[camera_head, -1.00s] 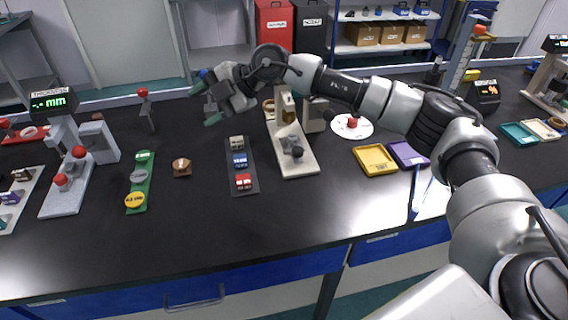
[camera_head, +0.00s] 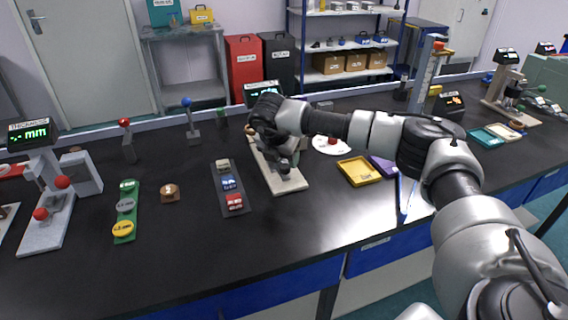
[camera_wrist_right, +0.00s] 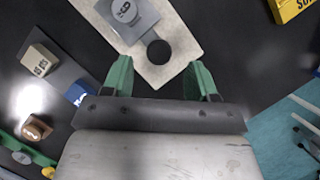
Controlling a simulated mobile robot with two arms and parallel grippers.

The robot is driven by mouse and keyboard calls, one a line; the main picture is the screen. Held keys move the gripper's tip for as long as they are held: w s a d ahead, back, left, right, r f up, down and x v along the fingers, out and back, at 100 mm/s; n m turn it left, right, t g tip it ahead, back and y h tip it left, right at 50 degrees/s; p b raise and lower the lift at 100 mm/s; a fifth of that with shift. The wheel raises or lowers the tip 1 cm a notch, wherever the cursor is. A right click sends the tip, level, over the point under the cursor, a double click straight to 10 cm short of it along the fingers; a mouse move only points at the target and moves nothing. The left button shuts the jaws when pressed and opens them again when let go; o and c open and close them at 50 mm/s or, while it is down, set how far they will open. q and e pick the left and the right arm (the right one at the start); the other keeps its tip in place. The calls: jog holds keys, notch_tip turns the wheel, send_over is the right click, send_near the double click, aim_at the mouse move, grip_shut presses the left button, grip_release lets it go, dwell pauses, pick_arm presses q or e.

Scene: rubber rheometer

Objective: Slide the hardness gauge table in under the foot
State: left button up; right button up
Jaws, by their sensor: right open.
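The hardness gauge has a long beige base (camera_head: 292,186) and a lit display (camera_head: 262,91) at its back, in the middle of the bench. My right arm covers much of it in the head view. My right gripper (camera_wrist_right: 160,75) is open, with green fingertips pointing at the beige base in the wrist view. The gauge table (camera_wrist_right: 128,16) is a grey block with a dark round mark on top. Its black knob (camera_wrist_right: 160,51) lies just ahead of the gap between the fingers, which hold nothing. The foot is hidden. My left gripper is out of view.
Left of the gauge lies a dark strip (camera_head: 242,206) with several blocks. A yellow tray (camera_head: 359,171) lies to the right. The bench front is clear.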

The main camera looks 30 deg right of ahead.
aim_at(285, 166)
jog(key=shift+x, duration=2.05)
jog(key=shift+w, duration=0.1)
grip_shut()
